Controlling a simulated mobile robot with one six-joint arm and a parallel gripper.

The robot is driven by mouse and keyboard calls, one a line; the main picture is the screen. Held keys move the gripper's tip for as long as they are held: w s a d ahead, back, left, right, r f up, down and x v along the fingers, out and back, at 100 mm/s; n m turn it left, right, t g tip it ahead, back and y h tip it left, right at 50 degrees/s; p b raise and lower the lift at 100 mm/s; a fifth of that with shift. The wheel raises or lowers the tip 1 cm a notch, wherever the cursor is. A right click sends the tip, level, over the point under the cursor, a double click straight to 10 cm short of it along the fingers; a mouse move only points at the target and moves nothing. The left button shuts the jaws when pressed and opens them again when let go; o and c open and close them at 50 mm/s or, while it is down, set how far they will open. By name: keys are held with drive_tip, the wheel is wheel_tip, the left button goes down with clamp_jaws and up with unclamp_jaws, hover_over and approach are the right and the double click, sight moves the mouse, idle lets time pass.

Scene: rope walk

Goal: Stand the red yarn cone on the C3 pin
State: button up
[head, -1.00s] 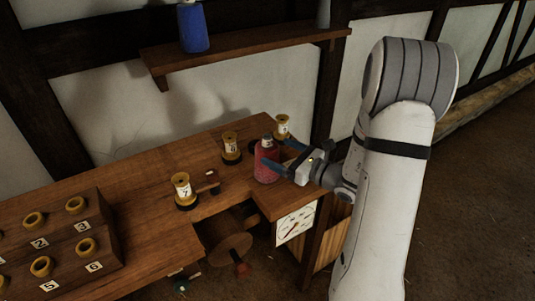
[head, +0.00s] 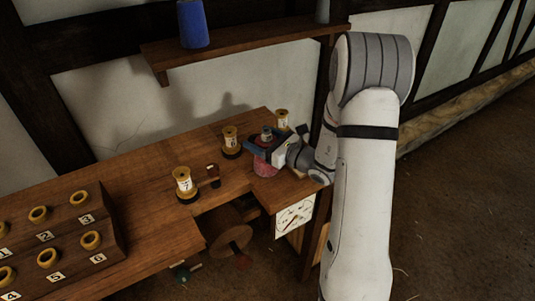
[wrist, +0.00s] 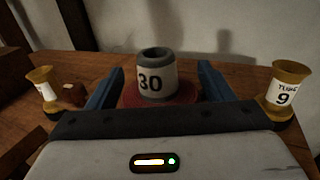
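The red yarn cone (head: 264,168) stands upright at the right end of the wooden bench. In the wrist view its grey top with a white label reading 30 (wrist: 155,80) rises above a red body. My gripper (head: 265,147) is at the cone's upper part. In the wrist view my gripper (wrist: 158,88) has its blue fingers apart, one on each side of the cone. A gap shows between the fingers and the grey top; contact with the red body cannot be told. I cannot make out a pin marked C3.
Yellow spools stand near the cone, one marked 7 (head: 184,183), one behind it (head: 230,141), one marked 9 (wrist: 288,88). A wooden rack (head: 75,250) with numbered yellow rings is at left. A shelf (head: 240,45) with a blue cone (head: 193,25) hangs above.

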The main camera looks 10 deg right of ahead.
drive_tip(key=c, duration=1.3)
